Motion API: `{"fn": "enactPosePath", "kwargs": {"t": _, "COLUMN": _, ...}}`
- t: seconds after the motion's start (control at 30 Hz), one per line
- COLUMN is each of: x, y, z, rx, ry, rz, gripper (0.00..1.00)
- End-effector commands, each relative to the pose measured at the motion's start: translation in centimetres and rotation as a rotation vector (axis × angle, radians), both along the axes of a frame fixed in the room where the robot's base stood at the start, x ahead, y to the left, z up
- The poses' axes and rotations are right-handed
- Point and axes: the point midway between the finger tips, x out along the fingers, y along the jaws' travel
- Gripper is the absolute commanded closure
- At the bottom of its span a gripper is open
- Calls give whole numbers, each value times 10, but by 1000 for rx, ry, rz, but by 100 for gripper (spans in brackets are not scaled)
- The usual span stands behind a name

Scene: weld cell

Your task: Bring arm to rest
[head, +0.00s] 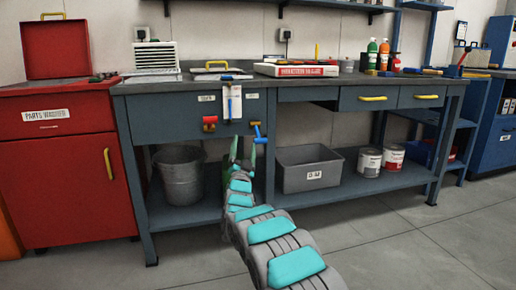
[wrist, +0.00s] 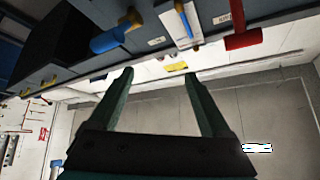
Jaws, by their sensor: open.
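My arm reaches forward from the bottom of the head view to the workbench (head: 285,97). My gripper (head: 244,150) is in front of the open lower bay, just below the drawer fronts. In the wrist view its two dark green fingers (wrist: 159,77) stand apart with nothing between them. The wrist picture is turned, so the bench front runs along its top. A red tool (head: 209,123) and a blue tool (head: 258,134) hang on the bench front near my gripper. They also show in the wrist view, red at right (wrist: 244,40) and blue at left (wrist: 110,39).
A white card (head: 230,101) hangs between those tools. A metal bucket (head: 182,175) and a grey bin (head: 310,170) stand on the lower shelf on either side of my gripper, with paint cans (head: 370,162) further right. A red cabinet (head: 58,170) stands left. The floor at right is clear.

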Motion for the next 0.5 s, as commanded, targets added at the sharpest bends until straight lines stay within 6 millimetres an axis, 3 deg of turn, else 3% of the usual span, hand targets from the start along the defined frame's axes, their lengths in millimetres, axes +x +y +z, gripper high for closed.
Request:
{"fn": "enactPosePath", "kwargs": {"t": 0.03, "x": 0, "y": -5, "z": 14, "rx": -20, "ry": 48, "rz": 5, "gripper": 18}}
{"fn": "enactPosePath", "kwargs": {"t": 0.27, "x": -9, "y": -27, "z": 16, "rx": -145, "ry": 354, "rz": 39, "gripper": 18}}
{"fn": "enactPosePath", "kwargs": {"t": 0.5, "x": -57, "y": -59, "z": 3, "rx": -263, "ry": 675, "rz": 78, "gripper": 18}}
